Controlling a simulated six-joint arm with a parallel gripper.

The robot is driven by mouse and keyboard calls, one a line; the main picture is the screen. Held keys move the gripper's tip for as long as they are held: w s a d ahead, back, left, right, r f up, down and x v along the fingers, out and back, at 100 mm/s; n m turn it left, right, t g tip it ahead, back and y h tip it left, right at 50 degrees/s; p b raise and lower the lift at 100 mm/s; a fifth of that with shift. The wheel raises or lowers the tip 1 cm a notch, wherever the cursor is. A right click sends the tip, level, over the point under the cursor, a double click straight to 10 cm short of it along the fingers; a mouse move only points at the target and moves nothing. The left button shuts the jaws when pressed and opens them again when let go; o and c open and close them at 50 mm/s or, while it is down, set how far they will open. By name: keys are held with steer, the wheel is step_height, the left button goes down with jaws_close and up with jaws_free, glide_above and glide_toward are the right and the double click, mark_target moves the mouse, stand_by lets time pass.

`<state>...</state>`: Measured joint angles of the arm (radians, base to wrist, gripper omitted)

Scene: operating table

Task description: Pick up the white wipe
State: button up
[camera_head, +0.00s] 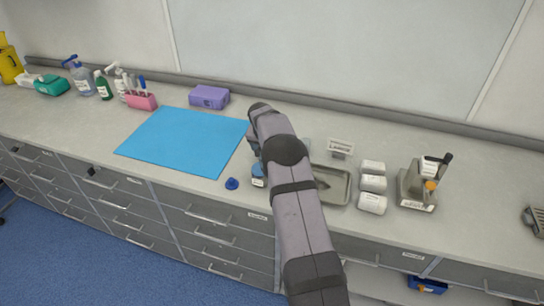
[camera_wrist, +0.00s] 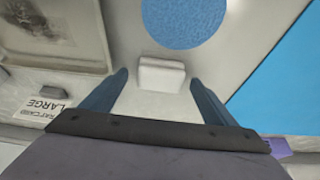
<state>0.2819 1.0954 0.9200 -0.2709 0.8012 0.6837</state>
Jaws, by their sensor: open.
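A small white folded block, which looks like the white wipe (camera_wrist: 162,76), lies on the counter in the wrist view. My gripper (camera_wrist: 158,80) is open and empty, with one blue-grey finger to the left of the wipe and one to the right. The wipe appears beyond the fingertips or between them; I cannot tell the height gap or whether they touch. In the head view my arm covers this spot, so the wipe and the fingertips are hidden there.
A metal tray (camera_head: 345,198) lies right of my arm, near white rolls (camera_head: 373,184). A blue mat (camera_head: 185,140) lies left, with a purple box (camera_head: 209,97) behind it. A "LARGE" sign (camera_wrist: 42,106) stands nearby. A round blue area (camera_wrist: 184,20) shows above the wipe.

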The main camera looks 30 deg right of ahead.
steer(key=c, duration=1.1)
step_height(320, 180, up, 10)
steer(key=b, duration=0.3)
